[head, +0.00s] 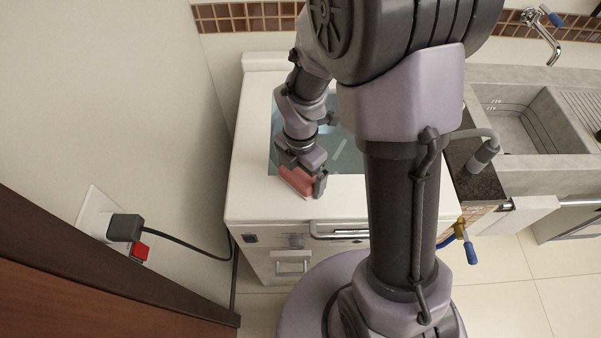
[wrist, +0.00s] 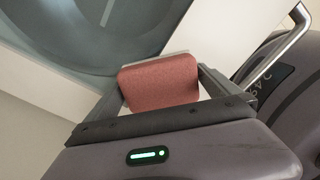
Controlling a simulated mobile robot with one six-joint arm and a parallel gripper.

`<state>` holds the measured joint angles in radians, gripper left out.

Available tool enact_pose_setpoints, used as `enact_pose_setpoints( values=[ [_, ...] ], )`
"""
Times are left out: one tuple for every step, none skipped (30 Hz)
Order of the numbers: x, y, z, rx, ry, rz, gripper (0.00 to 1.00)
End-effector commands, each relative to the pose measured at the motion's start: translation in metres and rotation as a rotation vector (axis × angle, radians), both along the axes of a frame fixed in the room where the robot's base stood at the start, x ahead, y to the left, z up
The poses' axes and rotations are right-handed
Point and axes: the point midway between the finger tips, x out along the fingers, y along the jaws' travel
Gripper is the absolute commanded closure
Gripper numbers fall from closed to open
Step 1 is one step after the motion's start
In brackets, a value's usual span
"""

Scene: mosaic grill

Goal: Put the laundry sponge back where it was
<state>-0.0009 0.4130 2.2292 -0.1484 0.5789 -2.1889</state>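The laundry sponge (head: 297,180) is a reddish-pink block with a thin pale layer on one face. It also shows in the wrist view (wrist: 160,82), between the two fingers of my gripper (wrist: 160,88). The fingers are shut on its two sides. In the head view my gripper (head: 300,178) points down with the sponge over the front part of the white washing machine's top (head: 252,160), just in front of its bluish glass lid (head: 345,160). I cannot tell whether the sponge touches the top.
A grey stone sink (head: 520,125) and a tap (head: 541,35) are at the right. A wall plug (head: 125,228) with a dark cable is at the left, above a brown wooden edge (head: 100,285). The machine's top is clear left of my gripper.

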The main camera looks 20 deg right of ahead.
Motion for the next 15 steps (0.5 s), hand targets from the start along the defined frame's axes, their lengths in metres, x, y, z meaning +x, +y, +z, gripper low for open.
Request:
enact_pose_setpoints(
  values=[
    [0.000,0.000,0.003,0.000,0.000,0.000,0.00],
    [0.000,0.000,0.007,0.000,-0.001,0.000,0.00],
    [0.001,0.000,0.013,-0.001,-0.003,0.001,0.00],
    [0.001,0.000,0.020,0.000,-0.004,0.000,0.00],
    [0.001,0.000,0.029,0.000,-0.004,0.001,0.00],
    [0.001,0.000,0.041,0.000,-0.004,0.001,0.00],
    [0.001,0.000,0.051,0.000,-0.005,0.001,0.00],
    [0.001,0.000,0.060,0.000,-0.005,0.000,0.00],
    [0.001,0.000,0.072,0.000,-0.005,0.000,0.00],
    [0.001,0.000,0.081,-0.001,-0.005,0.000,0.00],
    [0.001,0.000,0.089,0.000,-0.006,0.001,0.00],
    [0.001,0.000,0.098,0.000,-0.003,0.000,0.00],
    [0.001,0.000,0.104,0.000,-0.004,0.000,0.00],
    [0.000,0.000,0.109,0.000,-0.003,0.000,0.00],
    [0.000,0.000,0.115,0.000,-0.002,0.000,0.00]
  ],
)
